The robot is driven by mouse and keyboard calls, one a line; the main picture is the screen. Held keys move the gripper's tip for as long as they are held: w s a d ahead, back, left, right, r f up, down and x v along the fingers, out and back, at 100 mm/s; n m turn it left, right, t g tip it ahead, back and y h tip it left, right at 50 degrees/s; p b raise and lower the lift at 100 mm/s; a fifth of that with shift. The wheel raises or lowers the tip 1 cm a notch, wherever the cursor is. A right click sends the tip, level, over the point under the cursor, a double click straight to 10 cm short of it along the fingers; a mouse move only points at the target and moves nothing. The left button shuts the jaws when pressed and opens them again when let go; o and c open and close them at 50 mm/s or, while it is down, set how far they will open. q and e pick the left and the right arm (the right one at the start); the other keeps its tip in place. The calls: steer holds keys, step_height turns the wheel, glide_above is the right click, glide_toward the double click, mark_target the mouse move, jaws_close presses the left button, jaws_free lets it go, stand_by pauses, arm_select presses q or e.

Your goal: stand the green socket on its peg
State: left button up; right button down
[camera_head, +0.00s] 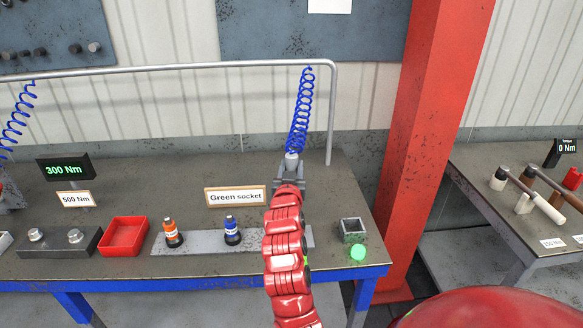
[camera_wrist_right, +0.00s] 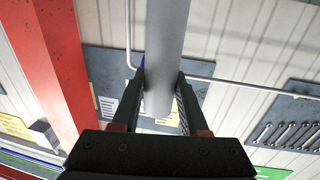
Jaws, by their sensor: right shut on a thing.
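My right gripper (camera_head: 289,175) is raised above the back of the bench. It is shut on a grey cylindrical tool (camera_head: 292,159) hanging under a blue coiled hose. In the right wrist view the grey cylinder (camera_wrist_right: 163,62) passes between the two fingers (camera_wrist_right: 160,92). No green socket can be made out, and the tool's lower end is hidden. An orange socket (camera_head: 172,235) and a blue socket (camera_head: 232,231) stand upright on a grey strip (camera_head: 200,243). My right arm covers the strip's right part, so any peg there is hidden. My left gripper is out of view.
A "Green socket" sign (camera_head: 236,196) stands behind the strip. A red tray (camera_head: 124,236) is on the left. A red pillar (camera_head: 432,140) rises beside the bench.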

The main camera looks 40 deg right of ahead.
steer(key=shift+s+a+r+b, duration=0.15)
steer(key=shift+r+b, duration=0.05)
steer(key=shift+b, duration=0.25)
steer(key=shift+f+b, duration=1.25)
steer(key=shift+f, duration=0.2)
steer(key=shift+c, duration=1.8)
jaws_free()
steer(key=shift+f, duration=0.1)
